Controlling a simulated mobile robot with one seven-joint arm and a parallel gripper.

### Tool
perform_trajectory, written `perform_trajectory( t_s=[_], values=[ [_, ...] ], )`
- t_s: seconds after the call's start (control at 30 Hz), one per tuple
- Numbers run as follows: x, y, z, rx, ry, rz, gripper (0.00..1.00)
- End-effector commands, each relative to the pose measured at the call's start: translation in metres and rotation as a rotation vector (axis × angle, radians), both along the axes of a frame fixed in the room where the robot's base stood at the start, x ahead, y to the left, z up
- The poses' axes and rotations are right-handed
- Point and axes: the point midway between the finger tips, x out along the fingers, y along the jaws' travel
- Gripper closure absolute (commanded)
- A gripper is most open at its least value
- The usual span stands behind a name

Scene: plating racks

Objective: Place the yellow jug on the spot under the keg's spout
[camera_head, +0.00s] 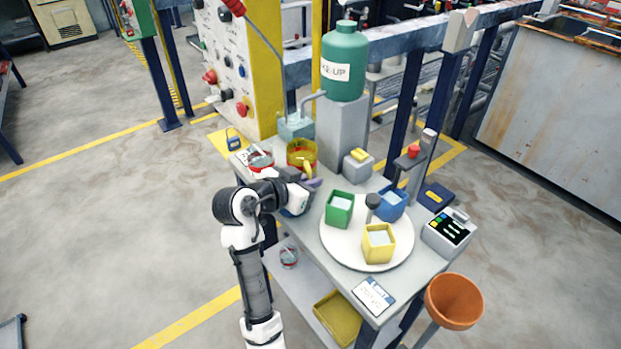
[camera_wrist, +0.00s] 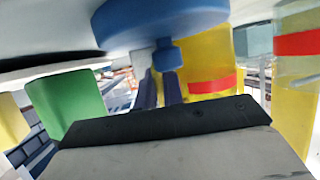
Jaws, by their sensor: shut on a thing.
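The yellow jug (camera_head: 293,162) stands at the back left of the grey table, upright, with its curved yellow handle toward my gripper. My gripper (camera_head: 314,183) is level beside it and shut at the handle; the exact contact is hidden. The wrist view appears upside down and shows the red-banded yellow jug (camera_wrist: 211,65) beyond my dark fingers (camera_wrist: 160,90). The keg (camera_head: 345,58) is green, labelled, and stands on a tall grey block (camera_head: 342,130) behind the jug.
A blue thing (camera_wrist: 160,22) lies close to my fingers. A white round tray (camera_head: 340,245) holds green (camera_head: 339,212), blue (camera_head: 391,208) and yellow (camera_head: 378,248) boxes to the right. A grey box (camera_head: 357,168) stands near the block.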

Motion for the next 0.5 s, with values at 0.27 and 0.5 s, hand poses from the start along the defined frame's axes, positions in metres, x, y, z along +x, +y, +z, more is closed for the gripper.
perform_trajectory(
  t_s=[0.27,0.5],
  values=[
    [0.0013,-0.0023,-0.0026,0.001,-0.003,-0.001,1.0],
    [0.0014,-0.0024,-0.0058,0.0,-0.002,-0.002,0.84]
  ],
)
